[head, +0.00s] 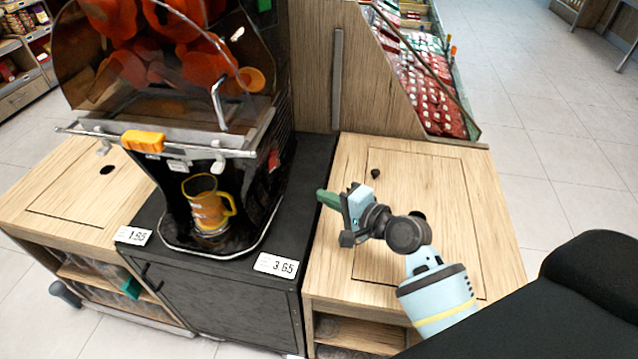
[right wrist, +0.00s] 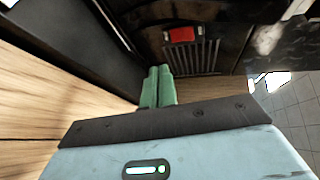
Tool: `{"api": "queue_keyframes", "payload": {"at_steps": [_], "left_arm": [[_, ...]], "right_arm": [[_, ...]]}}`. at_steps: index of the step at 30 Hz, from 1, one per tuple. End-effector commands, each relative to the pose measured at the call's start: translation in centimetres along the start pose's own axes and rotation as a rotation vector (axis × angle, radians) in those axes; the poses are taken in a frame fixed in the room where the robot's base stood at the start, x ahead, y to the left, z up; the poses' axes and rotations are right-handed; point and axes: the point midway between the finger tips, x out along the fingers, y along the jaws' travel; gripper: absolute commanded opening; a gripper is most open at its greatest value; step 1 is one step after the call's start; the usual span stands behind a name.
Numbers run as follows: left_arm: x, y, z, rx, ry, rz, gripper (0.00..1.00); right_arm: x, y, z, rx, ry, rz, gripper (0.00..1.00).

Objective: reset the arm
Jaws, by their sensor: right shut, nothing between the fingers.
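My right gripper (head: 325,198) is over the right wooden counter (head: 440,190) in the head view, its green fingers pointing left toward the juicer. The fingers also show in the right wrist view (right wrist: 158,85); they lie together, shut and empty. The orange juicer (head: 155,100) stands left of the gripper, with a clear gap between them. A clear jug (head: 208,205) with orange contents and a yellow handle stands upright on the juicer's base. I do not make out my left gripper.
Price tags (head: 276,265) sit on the dark cabinet's front edge. A wooden side panel (head: 375,80) and a bin of red packages (head: 430,95) stand behind the right counter. Open floor (head: 560,150) lies to the right.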

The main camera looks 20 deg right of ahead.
Motion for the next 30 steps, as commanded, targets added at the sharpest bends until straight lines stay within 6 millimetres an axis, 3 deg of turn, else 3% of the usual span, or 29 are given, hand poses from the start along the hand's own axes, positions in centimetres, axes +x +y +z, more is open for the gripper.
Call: {"api": "queue_keyframes", "payload": {"at_steps": [5,8,11,13,17,21,25,30], "left_arm": [[-0.1,0.1,0.3,-0.001,-0.006,0.001,0.44],[-0.2,0.1,0.5,-0.002,-0.011,0.001,0.44],[-0.3,0.1,0.7,-0.002,-0.015,0.002,0.44],[-0.3,0.1,0.8,-0.002,-0.016,0.002,0.44],[-0.3,0.1,0.8,-0.002,-0.016,0.002,0.44],[-0.3,0.1,0.8,-0.002,-0.015,0.002,0.44],[-0.2,0.1,0.6,-0.002,-0.012,0.002,0.44],[0.0,0.1,0.3,0.0,-0.005,0.001,0.44]], "right_arm": [[0.0,0.1,0.1,-0.002,-0.001,0.002,0.0],[-0.6,1.3,0.8,-0.033,-0.013,0.037,0.0],[-2.2,4.3,2.6,-0.123,-0.046,0.128,0.0],[-4.1,7.3,4.5,-0.216,-0.088,0.224,0.0],[-9.1,13.1,8.3,-0.415,-0.196,0.427,0.0],[-15.8,18.1,12.0,-0.615,-0.346,0.64,0.0],[-22.4,21.2,14.7,-0.768,-0.499,0.814,0.0],[-29.0,22.8,16.8,-0.891,-0.661,0.968,0.0]]}}
